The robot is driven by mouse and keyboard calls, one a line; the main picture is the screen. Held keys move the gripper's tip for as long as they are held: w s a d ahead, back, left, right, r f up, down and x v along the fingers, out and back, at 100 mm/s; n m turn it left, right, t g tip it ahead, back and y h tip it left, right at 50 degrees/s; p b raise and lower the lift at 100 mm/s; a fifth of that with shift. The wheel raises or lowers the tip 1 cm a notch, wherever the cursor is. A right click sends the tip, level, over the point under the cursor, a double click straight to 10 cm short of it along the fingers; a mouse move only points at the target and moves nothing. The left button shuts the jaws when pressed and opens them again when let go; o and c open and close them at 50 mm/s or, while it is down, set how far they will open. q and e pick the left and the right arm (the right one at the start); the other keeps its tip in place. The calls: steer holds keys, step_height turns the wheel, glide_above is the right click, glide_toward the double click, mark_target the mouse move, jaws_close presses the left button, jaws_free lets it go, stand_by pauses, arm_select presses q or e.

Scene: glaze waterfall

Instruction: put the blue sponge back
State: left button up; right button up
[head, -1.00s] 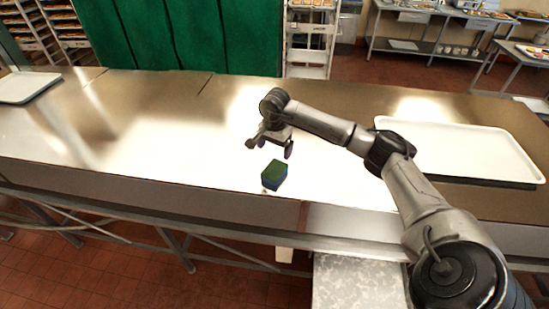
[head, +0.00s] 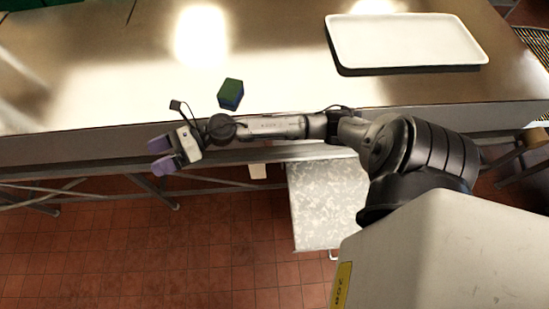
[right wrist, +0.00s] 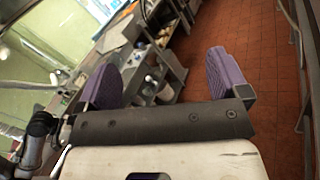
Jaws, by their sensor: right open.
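The blue sponge (head: 230,95), with a dark green top, stands on the shiny metal table (head: 100,85) near its front edge. My right gripper (head: 161,157) is open and empty, with purple finger pads, to the left of the sponge and in front of the table's edge. In the right wrist view the two fingers (right wrist: 168,82) are wide apart with nothing between them. The sponge does not show in the right wrist view. My left gripper is not in view.
A white tray (head: 400,42) lies on the table at the back right. A speckled grey surface (head: 325,200) stands below the table's front edge. Table rails (head: 60,190) run under the edge. The table left of the sponge is clear.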

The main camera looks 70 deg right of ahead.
steer(key=s+d+f+m+h, duration=0.1)
steer(key=s+f+m+h, duration=0.3)
steer(key=m, duration=0.6)
steer(key=s+d+f+m+t+h, duration=0.1)
steer(key=s+d+f+m+h, duration=0.15)
steer(key=m+h, duration=0.55)
steer(key=s+d+f+m+h, duration=0.1)
steer(key=s+f+m+h, duration=0.25)
steer(key=m, duration=0.85)
steer(key=s+a+f+m+g, duration=0.1)
steer(key=s+f+m+g, duration=0.1)
steer(key=s, duration=0.4)
steer(key=s+a+f+m+g+y, duration=0.1)
steer(key=s+a+f+m+g, duration=0.1)
steer(key=s+g, duration=0.3)
steer(key=s+a+f+m+g+y, duration=0.1)
steer(key=s+a+f+m+g, duration=0.1)
steer(key=s, duration=0.6)
steer(key=shift+s+f+m+g, duration=0.2)
steer(key=shift+f+m+g, duration=0.45)
steer(key=shift+m, duration=0.55)
steer(key=shift+a+r, duration=0.1)
